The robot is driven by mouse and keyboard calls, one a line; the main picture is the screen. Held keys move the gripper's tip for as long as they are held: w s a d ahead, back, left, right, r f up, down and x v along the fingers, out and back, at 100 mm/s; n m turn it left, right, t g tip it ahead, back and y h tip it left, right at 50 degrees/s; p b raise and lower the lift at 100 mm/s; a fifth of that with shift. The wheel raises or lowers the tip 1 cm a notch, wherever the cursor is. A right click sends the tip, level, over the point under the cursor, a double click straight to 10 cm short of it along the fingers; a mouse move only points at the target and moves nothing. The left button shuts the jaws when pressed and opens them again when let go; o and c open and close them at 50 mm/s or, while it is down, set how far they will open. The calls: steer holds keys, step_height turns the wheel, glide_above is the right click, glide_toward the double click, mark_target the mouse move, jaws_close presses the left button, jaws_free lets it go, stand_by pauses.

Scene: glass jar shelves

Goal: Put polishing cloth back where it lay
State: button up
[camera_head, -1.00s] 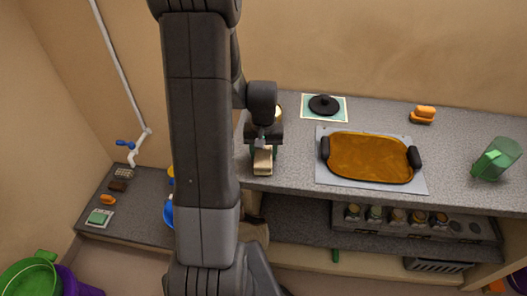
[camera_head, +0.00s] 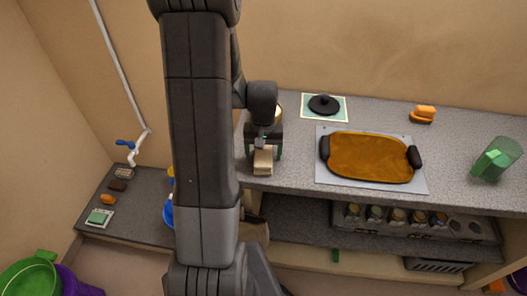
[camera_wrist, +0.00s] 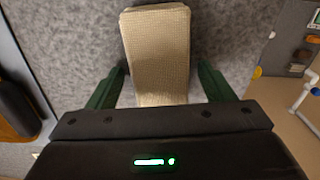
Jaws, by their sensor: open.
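The polishing cloth is a folded beige, ribbed pad (camera_wrist: 158,45). In the wrist view it lies on the grey speckled counter between my gripper's two green fingers, with a visible gap on each side. My gripper (camera_wrist: 162,78) is open around it, and its dark body hides the cloth's near end. In the head view the cloth (camera_head: 263,162) is at the counter's left part, close to the front edge, and my gripper (camera_head: 265,150) is over it.
A grey mat (camera_head: 323,177) with an amber tray (camera_head: 370,158) lies right of the cloth. A black lid (camera_head: 323,104) rests on a patterned mat behind. A green glass (camera_head: 497,158) and an orange brush (camera_head: 424,113) are farther right. Jars stand in a rack (camera_head: 460,228) on the shelf below.

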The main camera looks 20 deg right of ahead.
steer(key=shift+r, duration=0.1)
steer(key=shift+r+p, duration=2.85)
steer(key=shift+r, duration=1.1)
step_height(320, 180, up, 14)
steer(key=b, duration=0.1)
steer(key=shift+f, duration=0.2)
step_height(320, 180, down, 14)
steer(key=shift+r+p, duration=0.25)
steer(key=shift+p, duration=0.2)
steer(key=shift+f, duration=0.35)
